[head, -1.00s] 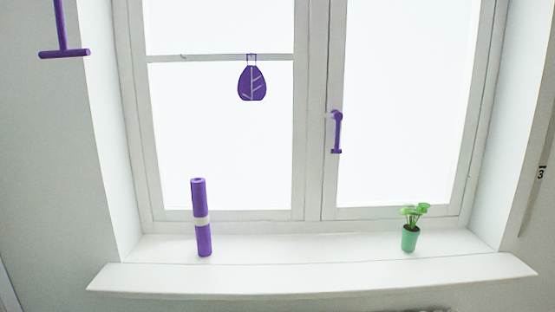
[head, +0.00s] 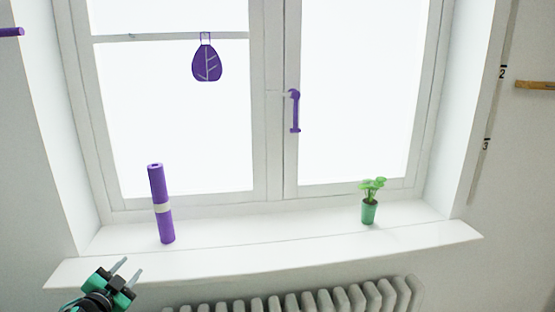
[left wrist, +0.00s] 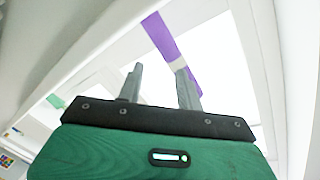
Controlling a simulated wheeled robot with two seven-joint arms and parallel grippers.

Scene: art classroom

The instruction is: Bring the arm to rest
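My left gripper (head: 123,270) shows at the bottom left of the head view, in front of the windowsill's near edge. Its two grey fingers stand apart with nothing between them. The left wrist view also shows the left gripper (left wrist: 161,88) open, with the purple roll (left wrist: 175,52) beyond its fingers and apart from them. In the head view the purple roll (head: 160,200) with a pale band stands on the sill, above and to the right of the gripper. My right gripper is not in view.
The white windowsill (head: 270,247) also holds a small green potted plant (head: 369,205) at the right. A purple leaf ornament (head: 207,62) hangs at the window, near a purple window handle (head: 294,110). A ribbed radiator (head: 300,300) is below the sill.

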